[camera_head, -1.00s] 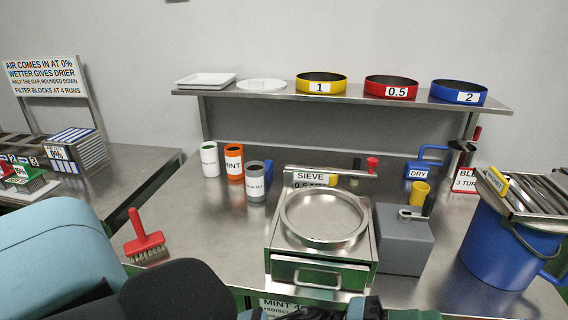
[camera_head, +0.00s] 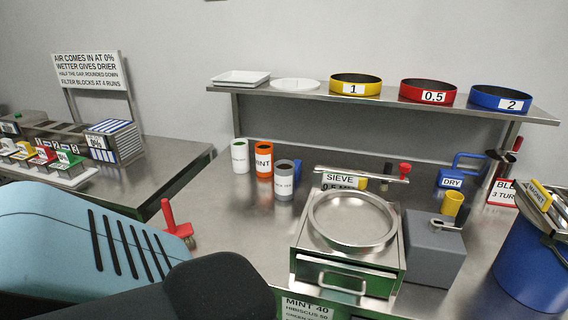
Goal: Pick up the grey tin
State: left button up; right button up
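The grey tin (camera_head: 284,181) stands upright on the steel table, with a label on its front that is too small to read surely. It is to the right of an orange tin (camera_head: 264,159) marked MINT and a white tin (camera_head: 240,156) with a green top. All of them stand left of the sieve machine. My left arm fills the lower left of the view, well short of the grey tin. Neither of my grippers can be seen.
The sieve machine (camera_head: 375,279) and a grey box (camera_head: 434,251) stand to the right. A shelf (camera_head: 311,93) with coloured rings runs above the back. Bare table lies in front of the tins.

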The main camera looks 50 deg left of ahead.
aim_at(284, 169)
jog(key=u, duration=2.25)
jog(key=i+l, duration=0.1)
jog(key=l, duration=0.25)
jog(key=i+l, duration=0.1)
jog(key=l, duration=0.25)
jog(key=i+l, duration=0.1)
jog(key=l, duration=0.55)
jog(key=i, duration=0.05)
